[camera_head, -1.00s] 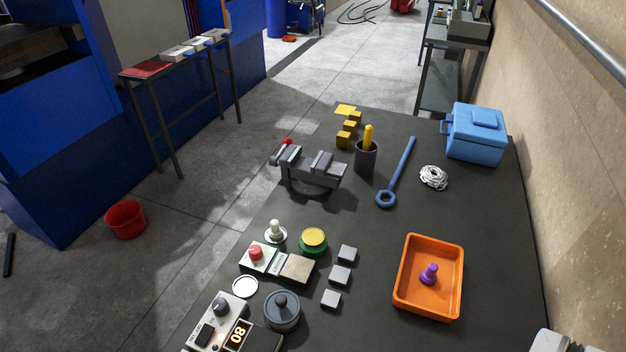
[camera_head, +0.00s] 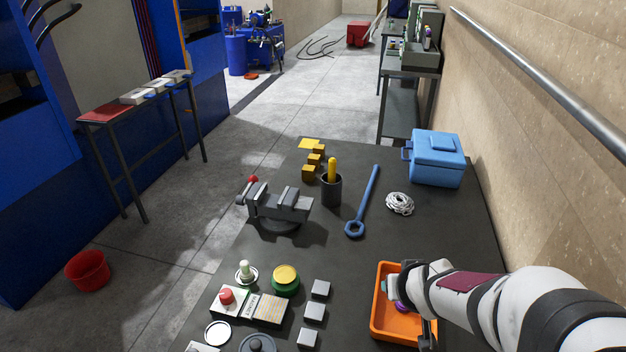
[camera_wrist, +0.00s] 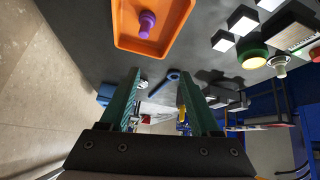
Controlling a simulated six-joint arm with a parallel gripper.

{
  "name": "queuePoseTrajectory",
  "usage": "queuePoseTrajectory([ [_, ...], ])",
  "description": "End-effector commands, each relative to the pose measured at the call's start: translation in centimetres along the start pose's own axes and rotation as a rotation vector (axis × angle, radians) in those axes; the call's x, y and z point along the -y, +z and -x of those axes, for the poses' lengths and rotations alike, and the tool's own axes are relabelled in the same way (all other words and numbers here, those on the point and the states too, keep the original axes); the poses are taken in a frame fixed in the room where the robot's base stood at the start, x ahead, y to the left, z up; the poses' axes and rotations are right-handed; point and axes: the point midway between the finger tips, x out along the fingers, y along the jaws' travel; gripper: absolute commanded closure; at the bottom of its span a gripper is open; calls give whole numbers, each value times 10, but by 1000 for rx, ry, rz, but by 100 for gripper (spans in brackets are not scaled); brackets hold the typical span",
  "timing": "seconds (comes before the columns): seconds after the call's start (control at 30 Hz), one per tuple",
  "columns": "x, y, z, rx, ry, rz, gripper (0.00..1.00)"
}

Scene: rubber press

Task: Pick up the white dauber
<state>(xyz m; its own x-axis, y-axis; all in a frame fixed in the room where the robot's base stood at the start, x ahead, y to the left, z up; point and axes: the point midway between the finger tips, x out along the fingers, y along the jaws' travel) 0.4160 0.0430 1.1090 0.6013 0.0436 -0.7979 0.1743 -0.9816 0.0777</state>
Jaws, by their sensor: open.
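The white dauber (camera_head: 246,270) stands upright on a small round dish at the left part of the dark table, behind the red-button box. It also shows in the wrist view (camera_wrist: 279,66) at the upper right. My gripper (camera_head: 408,312) is over the orange tray (camera_head: 374,318) on the right, well away from the white dauber. In the wrist view my gripper (camera_wrist: 160,72) is open, with nothing between its two fingers.
A green pot with a yellow top (camera_head: 286,279) stands just right of the white dauber. Three grey blocks (camera_head: 314,311) lie between it and the tray. The vise (camera_head: 276,204), cup (camera_head: 331,190), blue wrench (camera_head: 362,200) and blue box (camera_head: 437,159) are farther back.

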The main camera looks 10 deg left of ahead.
Motion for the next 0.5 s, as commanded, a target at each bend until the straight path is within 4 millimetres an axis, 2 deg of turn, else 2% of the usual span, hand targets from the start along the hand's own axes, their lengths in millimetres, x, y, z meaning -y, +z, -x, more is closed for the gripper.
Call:
queuePoseTrajectory([
  [0.03, 30, -18, -35, -88, -90, 113, 37],
  [0.07, 53, -29, -53, -156, -161, 181, 37],
  [0.1, 86, -38, -71, -238, -264, 263, 37],
  [0.2, 160, -33, -94, -392, -519, 404, 37],
  [0.23, 177, -28, -96, -423, -583, 429, 37],
  [0.3, 206, -16, -96, -478, -703, 471, 37],
  [0.4, 226, -7, -95, -515, -788, 497, 37],
  [0.5, 244, -10, -105, -523, -804, 504, 37],
])
